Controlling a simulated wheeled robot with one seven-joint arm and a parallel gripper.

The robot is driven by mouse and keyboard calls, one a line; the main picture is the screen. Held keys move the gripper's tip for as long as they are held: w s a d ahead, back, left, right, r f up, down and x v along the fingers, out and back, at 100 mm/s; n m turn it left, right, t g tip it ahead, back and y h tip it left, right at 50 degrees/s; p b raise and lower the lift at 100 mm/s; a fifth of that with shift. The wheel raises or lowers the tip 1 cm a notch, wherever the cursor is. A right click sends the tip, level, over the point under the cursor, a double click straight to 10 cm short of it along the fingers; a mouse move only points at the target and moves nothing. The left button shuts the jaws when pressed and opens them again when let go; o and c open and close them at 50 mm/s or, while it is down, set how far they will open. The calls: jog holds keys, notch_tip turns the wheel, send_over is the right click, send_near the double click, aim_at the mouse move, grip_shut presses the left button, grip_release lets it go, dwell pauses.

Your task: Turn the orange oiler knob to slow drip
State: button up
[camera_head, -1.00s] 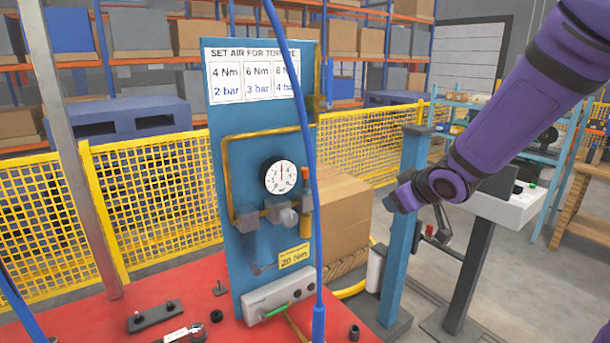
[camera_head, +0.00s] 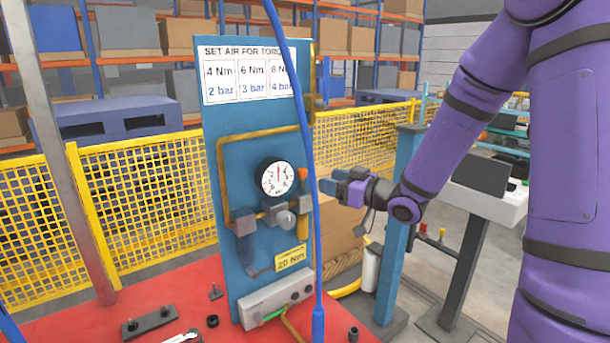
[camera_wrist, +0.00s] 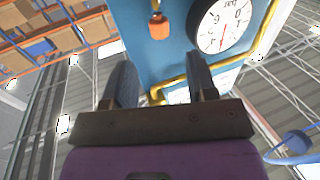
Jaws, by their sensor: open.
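The small orange oiler knob (camera_head: 302,173) is on the right side of the blue panel, just right of the round pressure gauge (camera_head: 275,178). In the wrist view the orange knob (camera_wrist: 158,28) is at the top, and the gauge (camera_wrist: 225,22) is to its right. My gripper (camera_head: 326,186) is just right of the panel and the hanging blue hose, pointing left towards the panel. In the wrist view my gripper (camera_wrist: 161,80) is open and empty. The knob lines up with the gap between the fingers but lies beyond them, apart. The knob's setting marks cannot be read.
A blue hose (camera_head: 304,110) hangs in front of the panel's right edge, close to my gripper. Yellow pipe (camera_head: 222,165) and a grey regulator (camera_head: 285,218) are on the panel (camera_head: 235,130). A blue post (camera_head: 402,220) stands to the right. The red table (camera_head: 120,310) is below.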

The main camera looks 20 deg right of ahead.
aim_at(302, 174)
jog(key=x, duration=0.7)
jog(key=shift+w+a, duration=0.2)
jog(key=shift+w, duration=0.1)
jog(key=c, duration=0.9)
